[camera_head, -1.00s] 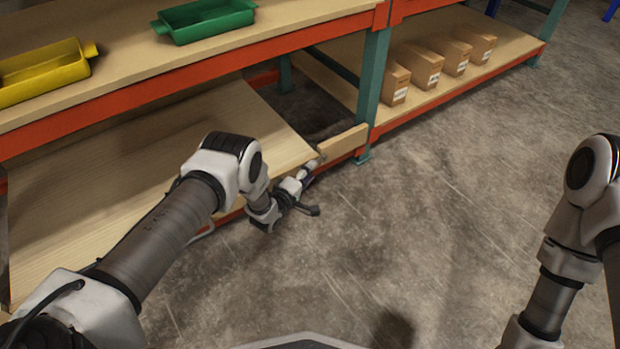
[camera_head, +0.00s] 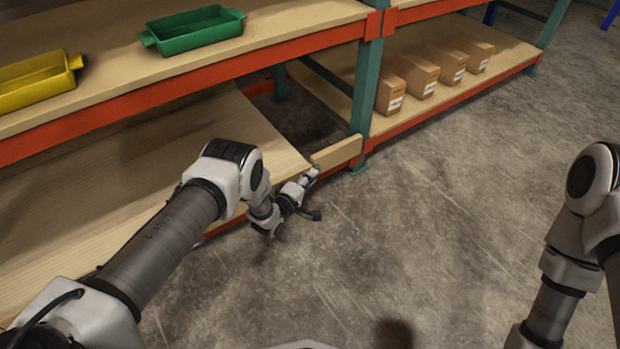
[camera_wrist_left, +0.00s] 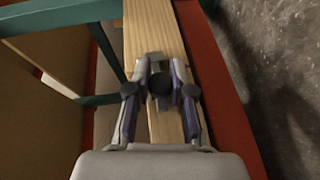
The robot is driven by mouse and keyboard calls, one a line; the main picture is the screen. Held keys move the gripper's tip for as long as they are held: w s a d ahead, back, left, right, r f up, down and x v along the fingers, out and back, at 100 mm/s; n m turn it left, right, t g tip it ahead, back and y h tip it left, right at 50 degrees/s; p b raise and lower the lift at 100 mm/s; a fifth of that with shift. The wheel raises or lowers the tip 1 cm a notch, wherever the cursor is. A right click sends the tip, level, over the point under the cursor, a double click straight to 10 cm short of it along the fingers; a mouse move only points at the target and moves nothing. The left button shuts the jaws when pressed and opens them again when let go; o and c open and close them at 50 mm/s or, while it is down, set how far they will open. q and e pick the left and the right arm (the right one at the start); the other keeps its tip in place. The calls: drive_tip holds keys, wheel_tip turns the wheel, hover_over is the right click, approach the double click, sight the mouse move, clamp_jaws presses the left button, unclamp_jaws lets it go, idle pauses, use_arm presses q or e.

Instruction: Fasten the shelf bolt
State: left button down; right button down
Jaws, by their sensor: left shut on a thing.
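The loose lower shelf board (camera_head: 120,190) is pale wood and lies at a slant in the left bay. Its right end meets a short wooden rail (camera_head: 337,152) beside the teal post (camera_head: 366,95). My left gripper (camera_head: 311,177) is at that corner, low over the orange beam. In the left wrist view, my left gripper (camera_wrist_left: 160,72) is shut on the bolt (camera_wrist_left: 158,81), a dark round head between its fingers, in front of a grey plate on the wooden rail (camera_wrist_left: 152,30). The bolt's shank is hidden. My right gripper is out of view.
A green tray (camera_head: 193,30) and a yellow tray (camera_head: 35,85) sit on the upper shelf. Several cardboard boxes (camera_head: 390,93) stand on the right bay's lower shelf. An open gap (camera_head: 300,118) lies behind the rail. The concrete floor (camera_head: 430,200) in front is clear.

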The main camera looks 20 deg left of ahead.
use_arm(q)
drive_tip(key=c, duration=1)
unclamp_jaws()
drive_tip(key=shift+d, duration=0.15)
drive_tip(key=v, duration=1.2)
